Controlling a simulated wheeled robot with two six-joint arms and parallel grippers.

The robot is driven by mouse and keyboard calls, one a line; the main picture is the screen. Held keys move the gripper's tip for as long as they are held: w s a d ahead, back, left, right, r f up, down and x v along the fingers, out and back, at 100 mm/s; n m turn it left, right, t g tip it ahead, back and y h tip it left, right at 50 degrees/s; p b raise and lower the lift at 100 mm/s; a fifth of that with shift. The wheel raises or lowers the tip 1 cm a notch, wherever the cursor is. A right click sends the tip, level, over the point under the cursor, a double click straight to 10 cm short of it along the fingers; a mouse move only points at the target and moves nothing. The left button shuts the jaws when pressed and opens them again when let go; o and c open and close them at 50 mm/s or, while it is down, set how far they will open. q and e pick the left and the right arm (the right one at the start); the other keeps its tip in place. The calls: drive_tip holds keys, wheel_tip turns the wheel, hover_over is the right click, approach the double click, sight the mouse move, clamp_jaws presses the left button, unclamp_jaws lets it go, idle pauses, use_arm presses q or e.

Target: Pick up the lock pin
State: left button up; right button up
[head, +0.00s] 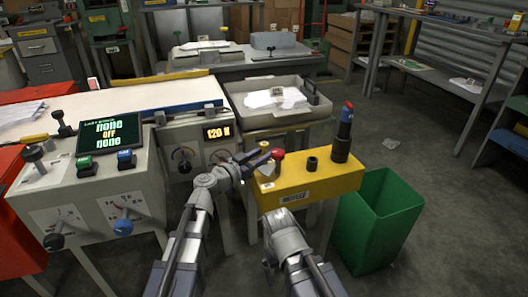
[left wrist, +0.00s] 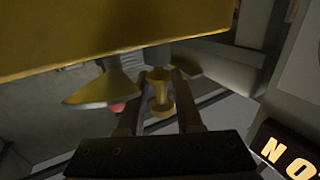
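A small yellow, spool-shaped piece, which looks like the lock pin (left wrist: 160,92), stands between the fingers of my left gripper (left wrist: 159,85) in the left wrist view. A gap shows on its left side, so the fingers look open around it. In the head view my left gripper (head: 259,158) is at the left end of the yellow stand (head: 325,184), and the pin's yellow top (head: 264,146) shows just behind it. My right arm reaches in from the bottom, low in front of the stand. Its fingers do not show.
A red knob (head: 277,154) sits close beside the left gripper. A black ring (head: 312,162) and a blue-and-red handled tool (head: 346,125) stand on the yellow stand. A green bin (head: 378,225) is at its right. A control console (head: 85,190) is at the left.

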use_arm(q)
clamp_jaws()
drive_tip(key=shift+s, duration=0.1)
idle(0.3)
drive_tip(key=shift+r, duration=0.1)
